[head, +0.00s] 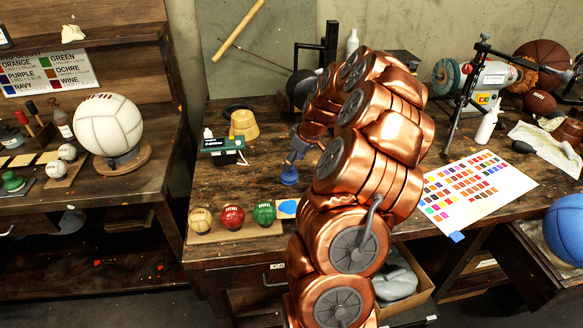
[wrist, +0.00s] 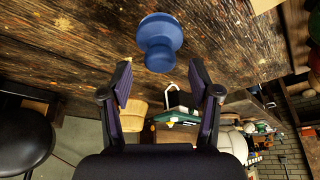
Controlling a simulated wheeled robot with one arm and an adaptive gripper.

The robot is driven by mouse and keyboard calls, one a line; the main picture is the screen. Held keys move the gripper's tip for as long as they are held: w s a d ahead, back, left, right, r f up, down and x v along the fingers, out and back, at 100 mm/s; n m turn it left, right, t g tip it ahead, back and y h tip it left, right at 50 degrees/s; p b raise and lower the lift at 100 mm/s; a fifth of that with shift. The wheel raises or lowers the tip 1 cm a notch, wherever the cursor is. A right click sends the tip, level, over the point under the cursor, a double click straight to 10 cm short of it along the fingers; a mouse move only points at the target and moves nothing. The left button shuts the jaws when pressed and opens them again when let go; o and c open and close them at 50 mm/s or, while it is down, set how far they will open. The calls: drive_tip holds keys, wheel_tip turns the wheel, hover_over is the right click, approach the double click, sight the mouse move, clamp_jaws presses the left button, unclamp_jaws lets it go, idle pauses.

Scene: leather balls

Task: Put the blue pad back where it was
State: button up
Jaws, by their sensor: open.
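The blue pad (head: 289,176), a round knob-topped piece, stands on the right-hand workbench in the head view, just below my gripper (head: 293,158). In the wrist view the blue pad (wrist: 161,42) is on the worn wood, beyond the gap between the two fingertips. My gripper (wrist: 158,80) is open and empty there, its fingers apart from the pad. A similar green pad (head: 12,182) sits on the left bench. My copper arm hides part of the right bench.
A green-and-white device (head: 222,146) and straw-coloured tub (head: 244,124) stand behind. A colour chart (head: 475,187) lies right.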

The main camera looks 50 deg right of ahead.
drive_tip(key=b+v, duration=0.2)
drive_tip(key=v, duration=0.6)
drive_tip(key=shift+r, duration=0.25)
drive_tip(key=s+a+r+n+g+y, duration=0.1)
drive_tip(key=s+a, duration=0.1)
drive_tip(key=a, duration=1.1)
drive_tip(key=s+a+r+g, duration=0.2)
drive_tip(key=a, duration=1.2)
drive_tip(key=s+a+f+m+g, duration=0.1)
drive_tip(key=s+a, duration=0.2)
drive_tip(key=s, duration=0.4)
drive_tip(key=s+a+f+g+h, duration=0.1)
drive_tip(key=s+a+f, duration=0.1)
drive_tip(key=s+a, duration=0.2)
drive_tip(key=s+a+f+m+g, duration=0.1)
drive_tip(key=s+a, duration=0.3)
drive_tip(key=s, duration=0.6)
drive_tip(key=shift+s+f+m+h, duration=0.2)
drive_tip(key=shift+f+m+h, duration=0.1)
drive_tip(key=shift+f, duration=0.2)
